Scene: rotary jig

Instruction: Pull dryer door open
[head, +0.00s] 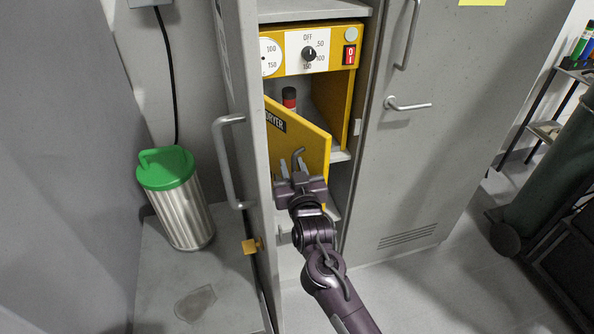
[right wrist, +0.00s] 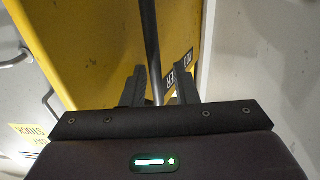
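The yellow dryer (head: 345,95) sits on a shelf inside a grey cabinet. Its yellow door (head: 312,140), labelled DRYER, stands partly open, angled out from the body. The door also fills much of the right wrist view (right wrist: 90,45). A dark bar handle (right wrist: 150,35) is on the door; its upper end shows in the head view (head: 298,153). My right gripper (head: 292,168) is at the handle. In the right wrist view its fingers (right wrist: 158,88) are apart, with the bar between them and gaps visible. My left gripper is not in view.
The left cabinet door (head: 240,70) is swung open close beside the dryer door. The right cabinet door (head: 430,130) is on the other side. A green-lidded metal canister (head: 182,205) stands at left.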

